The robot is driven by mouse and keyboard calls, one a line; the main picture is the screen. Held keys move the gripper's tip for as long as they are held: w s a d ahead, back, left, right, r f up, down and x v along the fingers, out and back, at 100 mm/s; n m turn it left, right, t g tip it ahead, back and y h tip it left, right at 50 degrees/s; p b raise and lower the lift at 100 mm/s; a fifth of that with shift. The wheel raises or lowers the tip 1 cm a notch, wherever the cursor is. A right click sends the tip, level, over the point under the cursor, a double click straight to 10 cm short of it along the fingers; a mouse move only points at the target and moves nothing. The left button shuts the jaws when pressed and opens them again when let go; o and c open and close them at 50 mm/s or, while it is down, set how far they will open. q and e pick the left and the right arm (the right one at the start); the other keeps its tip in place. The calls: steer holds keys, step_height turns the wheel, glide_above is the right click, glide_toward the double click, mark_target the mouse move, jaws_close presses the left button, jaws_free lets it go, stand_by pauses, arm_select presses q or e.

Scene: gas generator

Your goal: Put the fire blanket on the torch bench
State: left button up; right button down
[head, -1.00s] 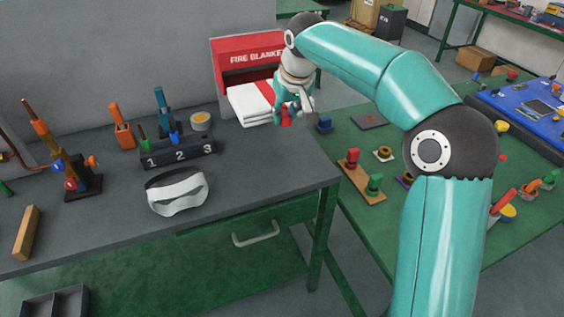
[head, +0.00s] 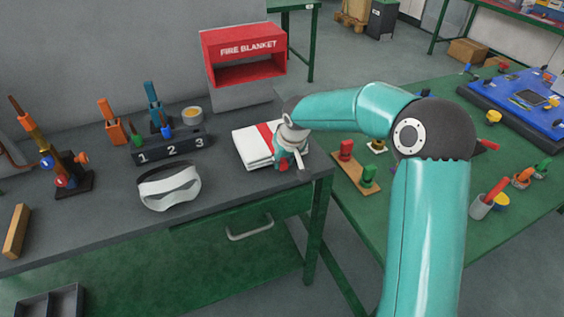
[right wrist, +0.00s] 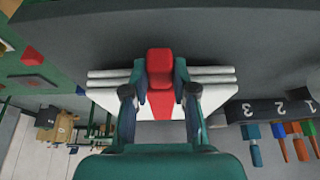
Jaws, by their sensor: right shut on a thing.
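The fire blanket (head: 252,147), a folded white stack with a red strap, is at the right end of the grey-topped torch bench (head: 225,190). It lies flat, on or just above the top; I cannot tell whether it touches. My right gripper (head: 283,163) is at its right side. In the right wrist view, my right gripper (right wrist: 160,75) is shut on the blanket's red tab, with the white layers of the fire blanket (right wrist: 215,95) behind. My left gripper is not in view.
The red FIRE BLANKET box (head: 247,43) behind is empty. A white visor (head: 168,190) and a numbered rack (head: 172,147) stand left of the blanket. A green table (head: 400,210) with a red-and-green block board (head: 355,172) is to the right.

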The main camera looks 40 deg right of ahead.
steer(key=shift+f, duration=0.4)
steer(key=c, duration=0.9)
jaws_free()
steer(key=v, duration=1.2)
steer(key=shift+s+a, duration=0.1)
steer(key=shift+f, duration=0.1)
